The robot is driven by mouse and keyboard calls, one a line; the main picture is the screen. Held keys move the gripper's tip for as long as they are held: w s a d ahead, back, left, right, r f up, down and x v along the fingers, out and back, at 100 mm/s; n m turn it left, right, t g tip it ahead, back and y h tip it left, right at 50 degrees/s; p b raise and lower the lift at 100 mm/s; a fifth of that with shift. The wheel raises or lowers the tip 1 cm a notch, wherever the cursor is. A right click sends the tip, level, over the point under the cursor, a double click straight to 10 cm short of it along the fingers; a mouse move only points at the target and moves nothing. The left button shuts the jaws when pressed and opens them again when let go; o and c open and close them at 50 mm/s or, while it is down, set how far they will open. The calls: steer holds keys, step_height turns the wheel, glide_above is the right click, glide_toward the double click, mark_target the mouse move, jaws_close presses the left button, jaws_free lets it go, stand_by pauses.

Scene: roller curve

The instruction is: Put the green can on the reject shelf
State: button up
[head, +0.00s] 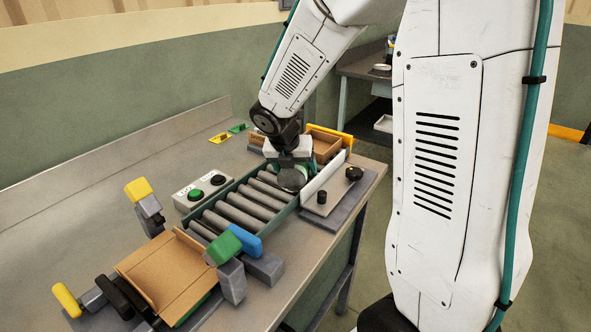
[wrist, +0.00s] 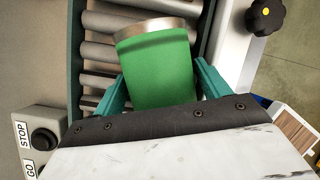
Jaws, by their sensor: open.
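The green can (wrist: 155,70) has a bare metal rim and lies between the two teal fingers of my gripper (wrist: 158,80) in the wrist view. My fingers are open, one on each side of it; I cannot tell whether either touches. In the head view my gripper (head: 292,165) is low over the far end of the roller conveyor (head: 243,208), and the can's greyish end (head: 292,180) shows below it, the rest mostly hidden. I cannot tell which surface is the reject shelf.
A white rail (head: 325,178) and black knobs (head: 353,173) edge the conveyor's right side. A button box (head: 201,191) stands left. A cardboard tray (head: 165,272) and coloured-tipped blocks (head: 226,247) crowd the near end.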

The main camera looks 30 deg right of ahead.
steer(key=c, duration=0.9)
steer(key=shift+r, duration=0.1)
